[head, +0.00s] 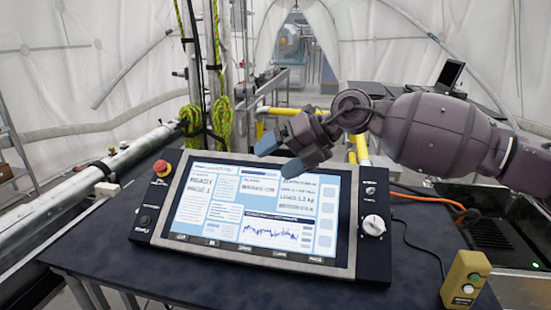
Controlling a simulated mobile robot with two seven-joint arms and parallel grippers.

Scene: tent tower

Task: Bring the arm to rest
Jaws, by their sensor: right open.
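My right gripper (281,157) hangs over the upper part of the console screen, with its blue-tipped fingers apart and nothing visible between them. Its dark arm comes in from the right side of the head view. The control console (262,212) lies tilted on a dark table, its screen lit with text panels and a blue trace. The gripper covers part of the console's top edge; whether it touches the console I cannot tell. My left gripper is not in the head view.
The console has a red button (162,168) at upper left and a white knob (373,225) at right. A yellow-green button box (465,279) stands at the table's right front. The dark table (100,245) is bare at left. Yellow rails (362,150) and cables lie behind.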

